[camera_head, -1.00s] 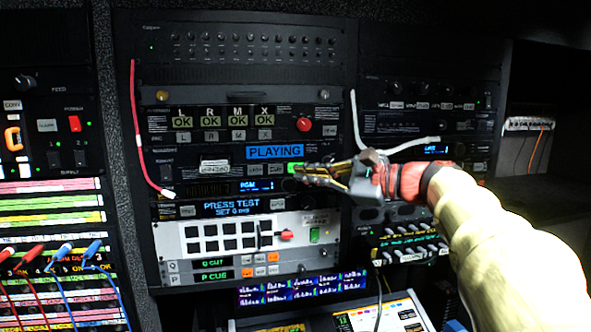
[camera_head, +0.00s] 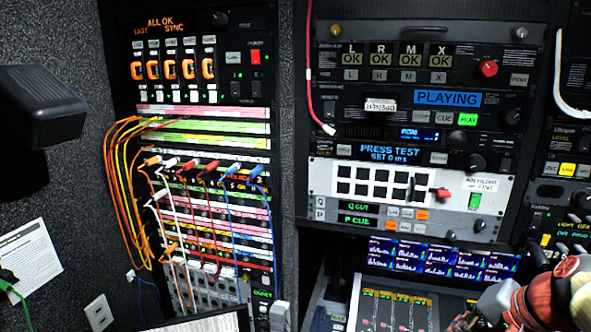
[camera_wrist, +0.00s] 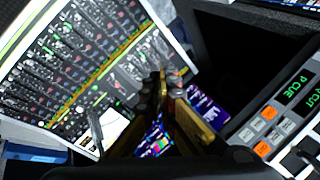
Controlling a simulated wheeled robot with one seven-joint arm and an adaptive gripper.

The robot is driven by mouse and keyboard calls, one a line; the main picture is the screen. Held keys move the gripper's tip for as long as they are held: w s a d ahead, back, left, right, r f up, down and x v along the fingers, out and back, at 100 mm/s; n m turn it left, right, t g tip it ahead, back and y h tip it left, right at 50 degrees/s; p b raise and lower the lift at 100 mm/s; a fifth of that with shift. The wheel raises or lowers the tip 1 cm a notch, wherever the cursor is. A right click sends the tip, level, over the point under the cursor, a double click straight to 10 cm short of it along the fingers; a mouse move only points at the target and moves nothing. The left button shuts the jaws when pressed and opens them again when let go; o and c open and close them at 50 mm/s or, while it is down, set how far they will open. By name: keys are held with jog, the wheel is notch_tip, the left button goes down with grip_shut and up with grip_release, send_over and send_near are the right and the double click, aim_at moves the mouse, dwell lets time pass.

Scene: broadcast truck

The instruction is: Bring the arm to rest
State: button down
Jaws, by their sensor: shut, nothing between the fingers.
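My gripper (camera_wrist: 168,84) is shut and empty in the wrist view, its gold-sided fingers together. In that view it hangs before a mixing console (camera_wrist: 85,55) and a small lit screen (camera_wrist: 205,105), with no contact visible. In the head view only part of my arm shows at the lower right, and the fingertips are out of frame or too dark to make out. The arm is low, in front of the rack and beside the multi-picture screen (camera_head: 440,262).
The rack panel (camera_head: 420,100) reads PLAYING, with a lit green PLAY button (camera_head: 467,119). A patch bay (camera_head: 210,200) with orange, white, red and blue cables is at the left. A fader desk (camera_head: 395,305) lies below the screens. A dark box-shaped fixture (camera_head: 55,105) juts out at far left.

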jog(key=s+a+f+n+h+b, duration=0.1)
jog(key=s+a+f+n+b, duration=0.4)
jog(key=f, duration=0.5)
jog(key=s+a+f+n+b, duration=0.5)
jog(key=s+a+f+b, duration=0.1)
jog(key=f, duration=0.3)
jog(key=shift+s+a+f+g+h+b, duration=0.3)
jog(key=shift+s+a+f+h+b, duration=0.15)
jog(key=shift+b, duration=0.35)
jog(key=shift+s, duration=0.1)
